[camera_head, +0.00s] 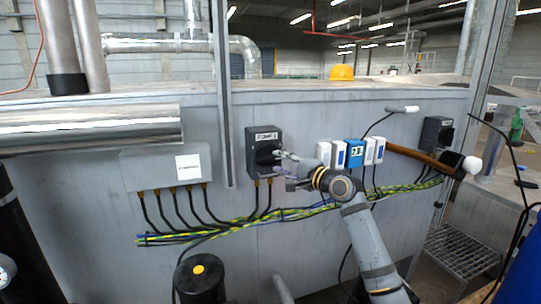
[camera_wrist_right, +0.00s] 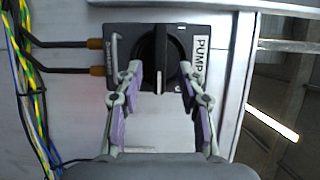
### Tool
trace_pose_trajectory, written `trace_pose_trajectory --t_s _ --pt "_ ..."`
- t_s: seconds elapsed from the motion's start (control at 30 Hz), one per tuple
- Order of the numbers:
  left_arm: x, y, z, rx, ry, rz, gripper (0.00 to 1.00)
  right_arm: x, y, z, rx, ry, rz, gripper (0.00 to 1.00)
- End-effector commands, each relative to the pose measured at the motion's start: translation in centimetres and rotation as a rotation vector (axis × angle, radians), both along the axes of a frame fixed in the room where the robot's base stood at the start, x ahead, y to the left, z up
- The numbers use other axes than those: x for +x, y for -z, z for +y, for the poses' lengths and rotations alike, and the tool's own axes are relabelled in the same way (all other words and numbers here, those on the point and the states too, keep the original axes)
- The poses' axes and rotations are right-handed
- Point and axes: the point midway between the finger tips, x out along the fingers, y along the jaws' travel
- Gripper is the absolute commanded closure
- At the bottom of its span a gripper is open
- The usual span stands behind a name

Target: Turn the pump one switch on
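The pump switch is a dark box on the grey panel, seen in the head view (camera_head: 263,139) and in the wrist view (camera_wrist_right: 205,78). Its white label reads PUMP; the rest is hard to read. Its black rotary knob (camera_wrist_right: 160,57) has a raised grip, lengthwise up-down in the wrist view. My right gripper (camera_head: 279,168) is in front of the switch. In the wrist view its two purple-padded fingers (camera_wrist_right: 161,82) stand open on either side of the grip, with a gap on each side. Whether the fingertips touch the dial is unclear. My left gripper is not in view.
A grey junction box (camera_head: 166,167) is left of the switch. White and blue modules (camera_head: 354,153) and another dark switch box (camera_head: 436,133) are to the right. Cables (camera_head: 290,213) run below. A black cylinder (camera_head: 200,279) stands low in front.

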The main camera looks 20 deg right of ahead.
Motion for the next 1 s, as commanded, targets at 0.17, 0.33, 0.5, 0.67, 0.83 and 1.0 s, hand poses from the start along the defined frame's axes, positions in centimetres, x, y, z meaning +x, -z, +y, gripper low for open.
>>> trace_pose_trajectory --t_s 0.17,0.33,0.5,0.67,0.83,1.0 --pt "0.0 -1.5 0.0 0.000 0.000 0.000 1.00 3.1 -0.3 1.4 0.003 -0.001 0.001 0.61" --pt "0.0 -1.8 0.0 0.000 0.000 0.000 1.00 4.5 -0.1 2.0 0.000 0.001 0.000 0.61" --pt "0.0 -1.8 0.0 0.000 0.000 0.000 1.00 4.8 0.1 2.1 -0.003 0.001 -0.001 0.61" --pt "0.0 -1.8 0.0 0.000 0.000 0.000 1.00 4.7 0.1 2.1 -0.002 0.001 -0.001 0.68" --pt "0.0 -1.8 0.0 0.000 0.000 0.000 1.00 4.7 0.1 2.1 -0.002 0.001 -0.001 0.91" --pt "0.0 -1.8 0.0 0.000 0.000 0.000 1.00 4.7 0.1 2.1 -0.002 0.001 -0.001 1.00"
